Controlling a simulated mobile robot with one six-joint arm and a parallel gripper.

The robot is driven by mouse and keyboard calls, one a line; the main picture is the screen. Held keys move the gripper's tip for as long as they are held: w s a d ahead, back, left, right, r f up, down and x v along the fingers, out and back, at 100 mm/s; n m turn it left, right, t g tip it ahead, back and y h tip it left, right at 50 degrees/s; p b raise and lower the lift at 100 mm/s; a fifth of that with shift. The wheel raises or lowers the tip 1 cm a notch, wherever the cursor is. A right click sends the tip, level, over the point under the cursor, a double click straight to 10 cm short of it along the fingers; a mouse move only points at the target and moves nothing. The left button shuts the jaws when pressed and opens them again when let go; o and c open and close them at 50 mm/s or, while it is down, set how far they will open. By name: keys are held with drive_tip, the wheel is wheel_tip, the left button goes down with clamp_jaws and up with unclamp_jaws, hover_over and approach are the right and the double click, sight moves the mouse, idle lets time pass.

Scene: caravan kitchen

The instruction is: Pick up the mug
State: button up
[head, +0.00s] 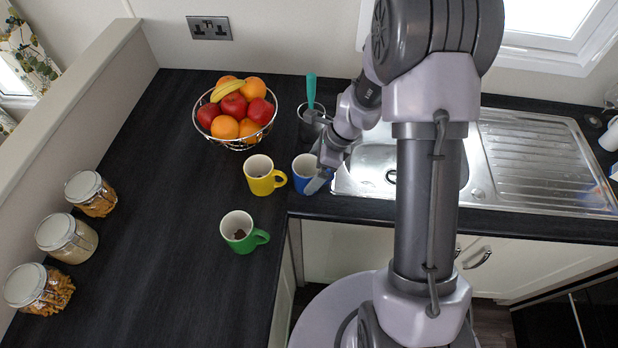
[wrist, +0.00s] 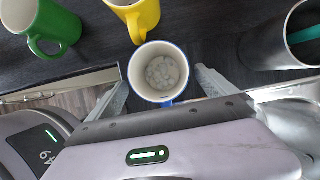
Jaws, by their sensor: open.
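Three mugs stand upright on the dark worktop. The blue mug (head: 304,168) is nearest my gripper (head: 320,180) and partly hidden by it. In the wrist view the blue mug (wrist: 158,66) has a white inside with pale lumps at the bottom. My gripper (wrist: 161,76) is open, with one finger on each side of the blue mug and a gap visible on both sides. The yellow mug (head: 260,182) stands just left of the blue one. The green mug (head: 234,238) is nearer the front, with something dark inside.
A metal pot with a teal-handled utensil (head: 311,92) stands close behind the blue mug. A wire fruit bowl (head: 239,144) is behind the yellow mug. The sink (head: 362,183) lies to the right. Several glass jars (head: 68,238) line the left; the worktop between is clear.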

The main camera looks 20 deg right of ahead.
sight(305, 175)
drive_tip(key=b+x, duration=0.1)
drive_tip(key=x, duration=0.4)
drive_tip(key=shift+w+a+b, duration=0.2)
drive_tip(key=shift+a+b, duration=0.05)
drive_tip(key=shift+b, duration=0.1)
drive_tip(key=shift+r, duration=0.2)
drive_tip(key=shift+c, duration=0.7)
drive_tip(key=c, duration=1.7)
drive_tip(key=shift+r, duration=0.15)
drive_tip(key=shift+r+p, duration=0.35)
wheel_tip(305, 175, up, 2)
drive_tip(key=shift+r+p, duration=0.25)
drive_tip(key=shift+p, duration=0.25)
drive_tip(key=s, duration=0.5)
drive_tip(key=s+r+b, duration=0.1)
drive_tip(key=s, duration=0.4)
drive_tip(key=s+b, duration=0.1)
drive_tip(key=s, duration=0.5)
drive_tip(key=shift+d+r, duration=0.25)
drive_tip(key=shift+d, duration=0.15)
